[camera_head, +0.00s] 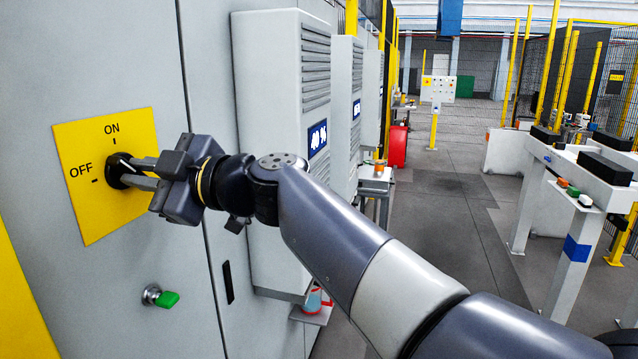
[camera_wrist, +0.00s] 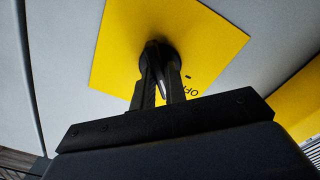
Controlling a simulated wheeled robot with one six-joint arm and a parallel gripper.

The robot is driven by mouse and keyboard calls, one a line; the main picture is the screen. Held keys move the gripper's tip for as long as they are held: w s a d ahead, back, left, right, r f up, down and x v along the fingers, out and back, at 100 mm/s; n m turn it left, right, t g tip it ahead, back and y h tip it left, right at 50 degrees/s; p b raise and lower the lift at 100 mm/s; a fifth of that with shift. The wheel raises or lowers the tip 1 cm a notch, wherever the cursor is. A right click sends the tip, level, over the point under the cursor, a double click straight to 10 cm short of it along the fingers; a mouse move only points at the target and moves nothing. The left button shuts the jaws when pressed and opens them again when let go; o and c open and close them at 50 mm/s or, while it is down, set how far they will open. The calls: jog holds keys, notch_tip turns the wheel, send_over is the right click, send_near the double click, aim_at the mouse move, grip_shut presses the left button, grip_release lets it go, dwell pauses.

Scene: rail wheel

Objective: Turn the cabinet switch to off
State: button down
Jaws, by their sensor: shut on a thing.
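The black rotary switch (camera_head: 113,170) sits on a yellow plate (camera_head: 92,215) on the grey cabinet door (camera_head: 60,290). The plate is marked ON at the top and OFF at the left, each with a small tick. My gripper (camera_head: 136,172) reaches in from the right, with its two fingers shut on the switch's handle. In the wrist view my gripper (camera_wrist: 160,72) has a finger on each side of the switch (camera_wrist: 161,48), and OFF shows at lower right. A white line shows on the handle. The fingers partly hide the handle, so I cannot tell its exact angle.
A grey louvred unit (camera_head: 262,110) with a display juts out close to the right of my gripper. Open floor (camera_head: 445,235) lies farther right, before a white workbench (camera_head: 570,160).

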jog(key=shift+f+n+b, duration=0.15)
jog(key=shift+n+b, duration=0.15)
jog(key=shift+b, duration=0.5)
jog(key=n+b, duration=0.3)
jog(key=b, duration=0.2)
jog(key=shift+n+b, duration=0.5)
jog(key=shift+b, duration=0.3)
jog(key=shift+n+b, duration=0.3)
jog(key=shift+b, duration=0.3)
jog(key=shift+n+b, duration=0.9)
jog(key=shift+b, duration=0.35)
jog(key=shift+n+b, duration=1.1)
jog(key=shift+b, duration=0.05)
